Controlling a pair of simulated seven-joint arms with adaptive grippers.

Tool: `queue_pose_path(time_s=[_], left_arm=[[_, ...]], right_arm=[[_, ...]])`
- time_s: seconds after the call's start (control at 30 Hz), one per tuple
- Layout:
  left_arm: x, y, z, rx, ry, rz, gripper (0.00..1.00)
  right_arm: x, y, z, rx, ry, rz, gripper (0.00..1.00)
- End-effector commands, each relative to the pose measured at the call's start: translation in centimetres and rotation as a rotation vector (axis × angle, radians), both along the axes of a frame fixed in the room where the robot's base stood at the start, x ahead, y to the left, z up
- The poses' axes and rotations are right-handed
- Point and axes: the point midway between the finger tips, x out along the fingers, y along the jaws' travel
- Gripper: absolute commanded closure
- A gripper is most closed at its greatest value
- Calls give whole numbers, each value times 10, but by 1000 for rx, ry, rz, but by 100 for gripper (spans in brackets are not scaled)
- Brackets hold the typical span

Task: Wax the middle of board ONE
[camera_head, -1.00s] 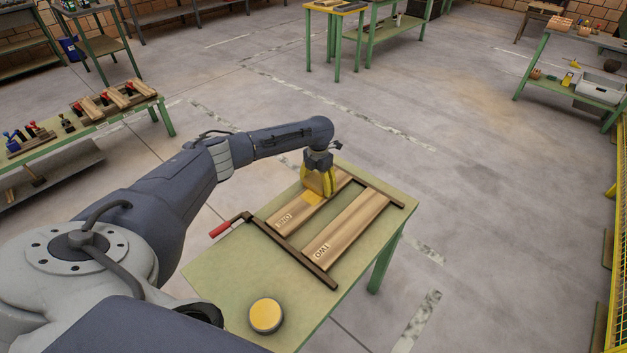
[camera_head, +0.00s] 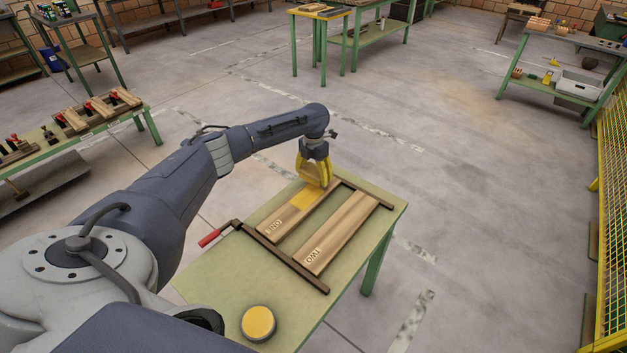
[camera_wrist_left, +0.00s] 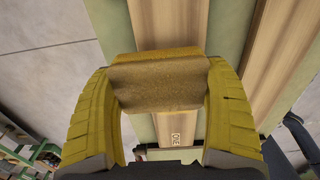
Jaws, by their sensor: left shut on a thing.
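Board ONE (camera_head: 278,228) lies on the green table, its label at the near end. A yellow patch (camera_head: 306,197) covers part of its middle. My left gripper (camera_head: 316,173), with yellow fingers, is over the board's far part, beyond the patch. In the left wrist view it is shut on a yellow-brown block (camera_wrist_left: 158,82), with board ONE (camera_wrist_left: 170,22) below. I cannot tell whether the block touches the wood. Board TWO (camera_head: 338,234) lies alongside, bare. A round tin with a yellow top (camera_head: 258,322) stands near the front. My right gripper is out of view.
Dark bars (camera_head: 286,258) with a red handle (camera_head: 209,238) cross both board ends. The green table (camera_head: 220,278) is clear between the tin and the bars. A side table (camera_head: 85,128) at left holds more boards. Yellow fencing (camera_head: 612,200) stands at right.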

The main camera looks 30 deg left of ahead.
Motion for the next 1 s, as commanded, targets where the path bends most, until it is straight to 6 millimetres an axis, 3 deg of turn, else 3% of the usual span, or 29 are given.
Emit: queue_pose_path(time_s=[0.4, 1.0], left_arm=[[3, -4, 37, 0, -1, -6, 42], [3, -4, 40, 1, 0, -6, 42]], right_arm=[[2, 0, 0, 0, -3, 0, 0], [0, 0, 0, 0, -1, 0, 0]])
